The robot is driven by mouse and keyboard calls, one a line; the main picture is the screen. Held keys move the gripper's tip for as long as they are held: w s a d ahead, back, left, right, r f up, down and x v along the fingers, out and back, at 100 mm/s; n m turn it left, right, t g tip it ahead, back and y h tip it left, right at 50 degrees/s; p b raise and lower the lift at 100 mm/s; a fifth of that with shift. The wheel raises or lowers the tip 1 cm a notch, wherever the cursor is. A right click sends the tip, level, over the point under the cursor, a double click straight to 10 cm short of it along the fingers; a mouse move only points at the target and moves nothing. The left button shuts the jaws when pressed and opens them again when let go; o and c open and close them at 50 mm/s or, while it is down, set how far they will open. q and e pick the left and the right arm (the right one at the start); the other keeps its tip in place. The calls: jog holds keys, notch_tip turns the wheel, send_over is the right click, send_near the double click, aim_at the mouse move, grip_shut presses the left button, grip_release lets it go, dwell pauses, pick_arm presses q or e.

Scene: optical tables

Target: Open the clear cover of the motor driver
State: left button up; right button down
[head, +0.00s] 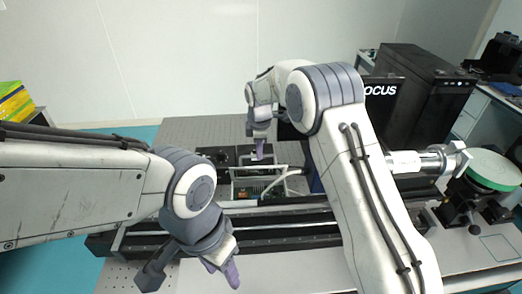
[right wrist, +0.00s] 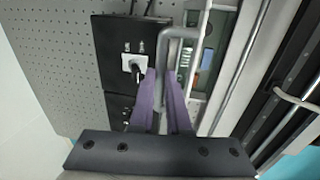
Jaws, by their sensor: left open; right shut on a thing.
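The motor driver (head: 246,189) sits on the optical table behind the black rail, with green circuitry showing inside a pale frame. Its clear cover (head: 240,168) is hard to make out; in the right wrist view its pale edge (right wrist: 191,62) runs beside the circuitry. A bent grey handle (right wrist: 166,50) stands at that edge. My right gripper (head: 260,152) reaches down at the driver's far side; in the right wrist view its purple fingers (right wrist: 163,88) are shut on the handle. My left gripper (head: 222,271) is open and empty, in front of the rail.
The long black rail (head: 150,240) crosses the table in front. Perforated table (head: 195,130) is clear behind.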

jog(key=shift+w, duration=0.15)
jog(key=c, duration=0.9)
grip_release()
jog(key=shift+r, duration=0.1)
jog(key=r+p, duration=0.2)
jog(key=s+r+p, duration=0.1)
jog(key=r+p, duration=0.1)
jog(key=r, duration=0.1)
jog(key=r+p, duration=0.2)
jog(key=shift+s+r, duration=0.25)
jog(key=shift+r, duration=0.15)
jog(key=shift+c, duration=0.2)
